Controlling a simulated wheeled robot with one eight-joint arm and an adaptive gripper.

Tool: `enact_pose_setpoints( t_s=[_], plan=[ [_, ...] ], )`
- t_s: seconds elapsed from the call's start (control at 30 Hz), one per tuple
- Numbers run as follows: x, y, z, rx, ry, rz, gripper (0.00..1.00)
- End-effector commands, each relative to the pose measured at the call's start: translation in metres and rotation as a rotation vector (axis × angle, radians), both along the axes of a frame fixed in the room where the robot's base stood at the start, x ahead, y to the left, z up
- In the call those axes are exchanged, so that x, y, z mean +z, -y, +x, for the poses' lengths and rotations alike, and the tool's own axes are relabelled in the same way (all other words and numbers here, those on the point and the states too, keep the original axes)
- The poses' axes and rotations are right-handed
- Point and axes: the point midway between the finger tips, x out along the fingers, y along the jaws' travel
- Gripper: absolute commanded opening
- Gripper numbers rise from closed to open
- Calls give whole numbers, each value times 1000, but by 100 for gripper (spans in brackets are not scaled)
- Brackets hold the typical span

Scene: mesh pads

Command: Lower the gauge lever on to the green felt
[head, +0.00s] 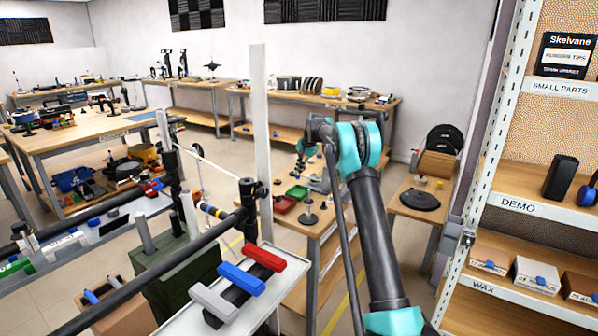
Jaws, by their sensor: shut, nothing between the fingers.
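My arm rises from the lower right to its teal elbow, and its dark far part bends away near the middle of the view. My gripper's fingers do not show clearly there. A small green tray or pad (297,192) lies on the wooden bench beyond; I cannot tell if it is felt. A dark stand with a round base (308,219) and a short upright stands near the bench's front edge. I cannot make out a gauge lever for certain, nor whether it is raised or lowered.
A red tray (284,204) lies beside the green one. At the front, a white tray (185,322) holds red, blue and grey blocks, near dark rails and an upright white post (261,110). A shelf rack (525,210) stands close on the right. Other benches stand behind.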

Motion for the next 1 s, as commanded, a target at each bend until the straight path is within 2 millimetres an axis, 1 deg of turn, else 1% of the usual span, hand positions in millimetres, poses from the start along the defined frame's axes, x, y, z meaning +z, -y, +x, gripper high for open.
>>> enact_pose_setpoints(
  t_s=[0.17,0.3,0.5,0.7,0.83,1.0],
  plan=[
    [18,5,-7,-1,0,0,0],
    [46,14,-17,-1,0,0,0],
    [88,22,-23,0,0,0,0],
    [120,29,-28,0,0,0,0],
    [130,31,-30,0,0,0,0],
    [135,32,-30,0,0,0,0]
  ],
)
